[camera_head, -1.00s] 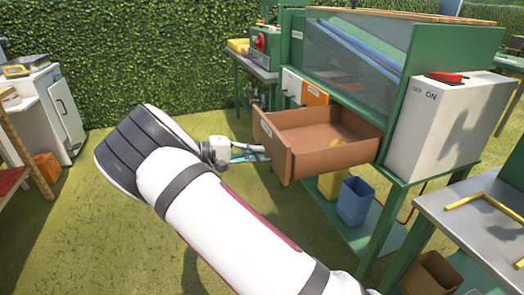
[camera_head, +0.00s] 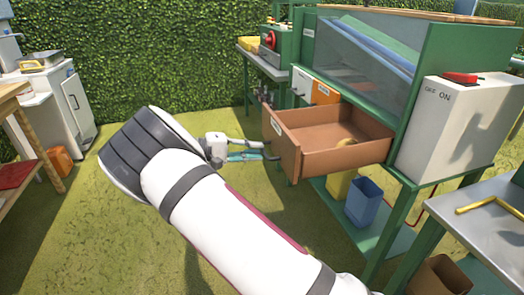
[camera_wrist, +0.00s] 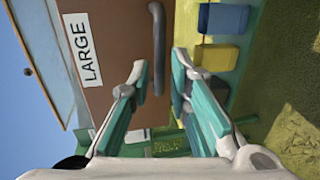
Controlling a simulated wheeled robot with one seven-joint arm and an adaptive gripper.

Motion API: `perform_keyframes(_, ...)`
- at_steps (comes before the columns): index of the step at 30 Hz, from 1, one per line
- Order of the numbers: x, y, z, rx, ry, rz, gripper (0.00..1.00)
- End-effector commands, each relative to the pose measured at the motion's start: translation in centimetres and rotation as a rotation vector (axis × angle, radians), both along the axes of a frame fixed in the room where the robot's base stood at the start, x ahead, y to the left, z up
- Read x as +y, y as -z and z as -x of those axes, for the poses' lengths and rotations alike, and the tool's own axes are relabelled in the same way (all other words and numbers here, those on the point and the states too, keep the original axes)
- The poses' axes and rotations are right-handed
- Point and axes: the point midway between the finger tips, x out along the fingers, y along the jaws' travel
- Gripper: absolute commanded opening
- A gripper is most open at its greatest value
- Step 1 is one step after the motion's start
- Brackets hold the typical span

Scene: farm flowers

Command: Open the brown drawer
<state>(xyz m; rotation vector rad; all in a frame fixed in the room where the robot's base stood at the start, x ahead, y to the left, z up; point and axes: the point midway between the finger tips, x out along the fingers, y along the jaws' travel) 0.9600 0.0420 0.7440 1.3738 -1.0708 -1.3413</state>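The brown drawer (camera_head: 332,164) is pulled well out of the green bench in the head view. A small yellowish thing (camera_head: 345,142) lies inside it. Its front, with a "LARGE" label (camera_wrist: 79,48), fills the upper left of the wrist view. The dark curved handle (camera_wrist: 157,50) is on that front. My gripper (camera_wrist: 160,68) is open, with its teal fingers apart on either side of the handle and gaps showing. In the head view my gripper (camera_head: 258,155) is just left of the drawer front.
White and orange drawers (camera_head: 306,86) are shut beside the brown one. A blue bin (camera_head: 363,201) and a yellow bin (camera_head: 341,184) stand below. A white switch box (camera_head: 445,127) and a metal table (camera_head: 490,215) are at right. Grass left of the drawer is clear.

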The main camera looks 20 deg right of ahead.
Motion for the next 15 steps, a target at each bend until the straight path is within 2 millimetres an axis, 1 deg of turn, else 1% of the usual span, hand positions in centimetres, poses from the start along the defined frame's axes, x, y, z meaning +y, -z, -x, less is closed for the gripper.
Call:
perform_keyframes(1, 1.2, -0.2, 0.0, -0.002, -0.005, -0.001, 0.18)
perform_keyframes(3, 2.7, -0.5, 0.0, -0.003, -0.004, -0.001, 0.18)
perform_keyframes(9, 6.2, -1.2, 0.2, -0.002, -0.004, -0.001, 0.18)
perform_keyframes(12, 7.4, -1.5, 0.2, -0.001, -0.004, 0.000, 0.18)
perform_keyframes(15, 8.1, -1.6, 0.3, 0.001, -0.001, 0.000, 0.18)
